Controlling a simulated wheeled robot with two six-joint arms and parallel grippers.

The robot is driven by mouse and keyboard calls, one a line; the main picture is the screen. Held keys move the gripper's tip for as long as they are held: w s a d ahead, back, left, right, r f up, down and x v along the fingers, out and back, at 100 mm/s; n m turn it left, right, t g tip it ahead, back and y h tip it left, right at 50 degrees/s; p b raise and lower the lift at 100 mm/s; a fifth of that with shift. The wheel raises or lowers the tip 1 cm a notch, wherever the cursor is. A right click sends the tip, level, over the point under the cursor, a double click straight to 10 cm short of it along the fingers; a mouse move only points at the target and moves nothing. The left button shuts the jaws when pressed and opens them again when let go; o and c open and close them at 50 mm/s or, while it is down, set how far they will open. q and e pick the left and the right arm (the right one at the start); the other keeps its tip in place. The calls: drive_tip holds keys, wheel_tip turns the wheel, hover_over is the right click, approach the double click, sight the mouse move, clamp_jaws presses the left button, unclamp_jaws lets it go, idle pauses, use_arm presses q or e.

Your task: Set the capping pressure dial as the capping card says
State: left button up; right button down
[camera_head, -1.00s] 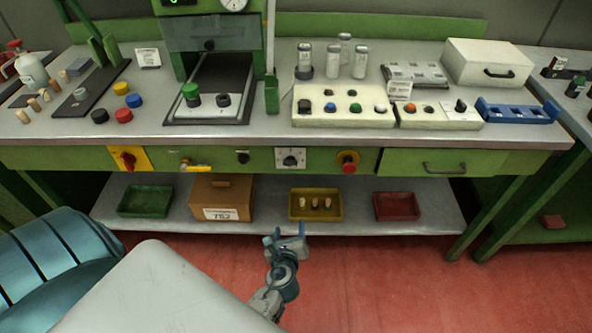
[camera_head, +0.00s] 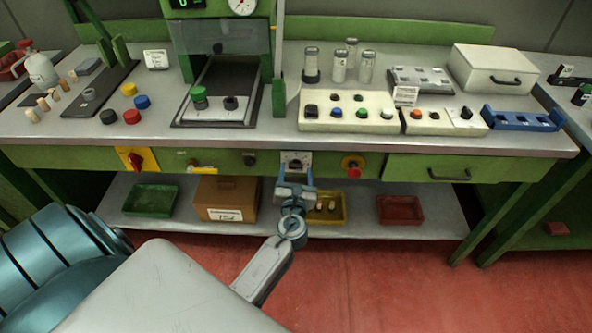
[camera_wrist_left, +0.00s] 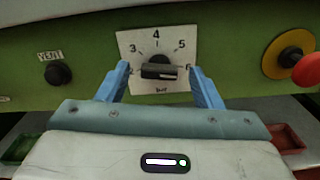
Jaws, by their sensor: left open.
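The capping pressure dial (camera_head: 295,158) is a white plate with a black knob on the green front of the bench. In the left wrist view the black knob (camera_wrist_left: 158,71) sits below the 4 on a scale marked "bar". Its bar lies nearly level, with a pale mark towards the right, near the 6. My left gripper (camera_head: 294,178) is open in front of the dial. In the left wrist view its blue fingers (camera_wrist_left: 160,72) stand either side of the knob, apart from it. Small white cards (camera_head: 156,59) are on the bench; their print is too small to read.
A black VENT knob (camera_wrist_left: 58,74) is left of the dial and a red button on a yellow plate (camera_head: 353,167) is right of it. A yellow tray (camera_head: 341,214) with corks, a cardboard-brown box (camera_head: 228,190) and a red tray (camera_head: 400,209) stand on the lower shelf.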

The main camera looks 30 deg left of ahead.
use_arm(q)
drive_tip(key=shift+w+a, duration=0.25)
drive_tip(key=shift+w, duration=0.05)
drive_tip(key=c, duration=1)
